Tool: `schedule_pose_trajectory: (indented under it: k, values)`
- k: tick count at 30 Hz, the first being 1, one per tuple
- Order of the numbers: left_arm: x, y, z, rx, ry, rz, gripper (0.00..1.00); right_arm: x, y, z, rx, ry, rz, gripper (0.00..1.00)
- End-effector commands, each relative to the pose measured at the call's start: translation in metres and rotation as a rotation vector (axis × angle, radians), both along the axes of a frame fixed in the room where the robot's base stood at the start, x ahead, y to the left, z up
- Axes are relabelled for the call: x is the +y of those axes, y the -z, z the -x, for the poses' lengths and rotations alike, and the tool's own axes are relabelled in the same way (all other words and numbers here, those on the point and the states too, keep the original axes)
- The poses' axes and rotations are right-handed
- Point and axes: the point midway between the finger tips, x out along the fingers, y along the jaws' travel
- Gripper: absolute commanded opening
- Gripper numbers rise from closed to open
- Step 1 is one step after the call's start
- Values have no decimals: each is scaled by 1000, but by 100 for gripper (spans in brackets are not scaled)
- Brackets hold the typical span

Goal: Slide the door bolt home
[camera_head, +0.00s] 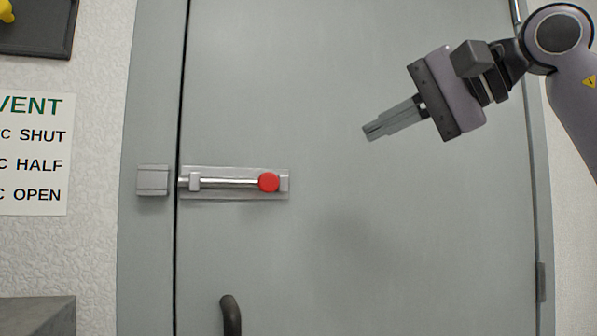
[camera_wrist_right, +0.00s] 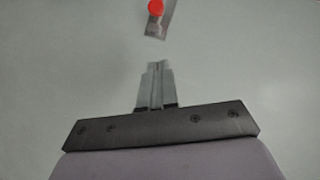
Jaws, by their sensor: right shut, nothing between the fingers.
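The door bolt (camera_head: 225,182) is a silver rod on a metal plate on the grey-green door (camera_head: 380,240), with a red knob (camera_head: 269,182) at the plate's right end. A square keeper block (camera_head: 152,180) sits on the frame to the left, across the dark door gap. The rod's left end is near the gap; I cannot tell whether it enters the keeper. My right gripper (camera_head: 372,131) is shut and empty, up and to the right of the red knob and apart from it. In the right wrist view the gripper (camera_wrist_right: 156,66) points towards the red knob (camera_wrist_right: 156,7) at the top edge. My left gripper is not in view.
A dark curved door handle (camera_head: 231,315) is below the bolt. A vent sign (camera_head: 32,155) hangs on the left wall, under a dark panel with a yellow part. A grey box top (camera_head: 37,312) stands at the lower left. The door face around the bolt is clear.

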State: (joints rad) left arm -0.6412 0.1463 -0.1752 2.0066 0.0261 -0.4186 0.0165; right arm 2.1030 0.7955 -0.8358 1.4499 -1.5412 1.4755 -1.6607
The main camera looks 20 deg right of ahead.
Motion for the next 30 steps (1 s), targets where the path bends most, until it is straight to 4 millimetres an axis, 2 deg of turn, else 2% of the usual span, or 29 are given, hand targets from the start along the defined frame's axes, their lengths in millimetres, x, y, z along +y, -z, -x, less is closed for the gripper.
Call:
schedule_pose_trajectory:
  k: [11,14,26,30]
  values:
    - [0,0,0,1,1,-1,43,4,3,-5,3,-2,-1,0]
    - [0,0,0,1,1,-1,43,11,7,-15,4,-4,-1,0]
    - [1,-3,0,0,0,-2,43,56,33,-80,3,-4,0,0]
    - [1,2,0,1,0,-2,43,75,44,-82,1,-4,1,0]
